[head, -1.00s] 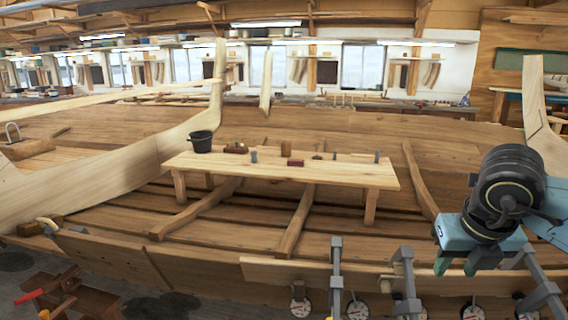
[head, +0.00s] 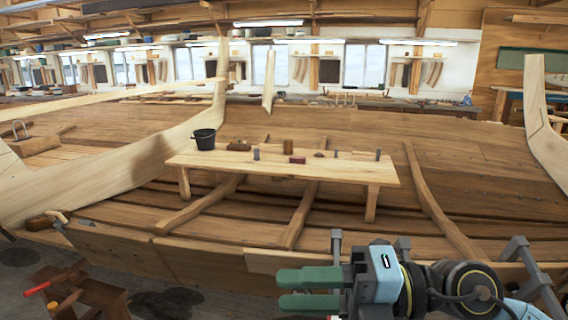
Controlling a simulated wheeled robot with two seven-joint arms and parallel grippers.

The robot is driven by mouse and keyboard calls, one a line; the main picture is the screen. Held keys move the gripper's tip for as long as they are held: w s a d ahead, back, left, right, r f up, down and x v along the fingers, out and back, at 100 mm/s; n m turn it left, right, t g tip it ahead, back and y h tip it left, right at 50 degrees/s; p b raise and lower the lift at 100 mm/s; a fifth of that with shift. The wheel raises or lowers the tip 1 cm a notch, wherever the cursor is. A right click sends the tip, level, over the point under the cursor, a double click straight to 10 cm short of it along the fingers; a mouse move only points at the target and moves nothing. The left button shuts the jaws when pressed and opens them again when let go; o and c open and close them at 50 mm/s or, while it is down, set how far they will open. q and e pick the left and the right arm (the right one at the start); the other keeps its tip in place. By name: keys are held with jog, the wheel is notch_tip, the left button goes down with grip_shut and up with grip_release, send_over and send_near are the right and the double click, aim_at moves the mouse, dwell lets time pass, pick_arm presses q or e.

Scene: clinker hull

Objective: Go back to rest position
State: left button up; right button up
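My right gripper (head: 311,290) is in the lower middle of the head view, in front of the hull's near edge. Its two green fingers point left, with a narrow gap between them and nothing held. The blue gripper body (head: 377,273) and dark wrist are to the right of the fingers. The gripper is well in front of the plank bench and apart from the objects on it. My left gripper is not in view.
Grey clamps (head: 519,262) line the hull's near edge at the lower right. A wooden stool with red-handled tools (head: 85,292) stands at the lower left.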

jog(key=w+d+r+m+t, duration=0.2)
jog(key=w+d+m+t, duration=0.1)
jog(key=m+t, duration=0.55)
jog(key=w+d+r+m+t, duration=0.2)
jog(key=d+r+m+t, duration=0.15)
jog(key=m+t, duration=0.5)
jog(key=w+d+f+m+h, duration=0.1)
jog(key=d+f+m+h, duration=0.5)
jog(key=f+m+h, duration=0.25)
jog(key=w+d+f+m+h, duration=0.1)
jog(key=d+f+m+h, duration=0.4)
jog(key=f+m+h, duration=0.35)
jog(key=s+d+f+m+g, duration=0.2)
jog(key=s+f+g, duration=1.3)
jog(key=s+f, duration=0.65)
notch_tip(320, 180, down, 24)
jog(key=s+b, duration=0.1)
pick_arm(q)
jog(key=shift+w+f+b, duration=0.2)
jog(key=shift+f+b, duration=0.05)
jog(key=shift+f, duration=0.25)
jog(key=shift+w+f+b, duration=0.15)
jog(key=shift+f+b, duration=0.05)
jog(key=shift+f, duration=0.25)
pick_arm(e)
jog(key=s+d+f+g, duration=0.2)
jog(key=s+d+f, duration=0.1)
jog(key=s+f, duration=1.3)
jog(key=shift+s+f+n+h, duration=0.3)
jog(key=shift+s+n, duration=0.1)
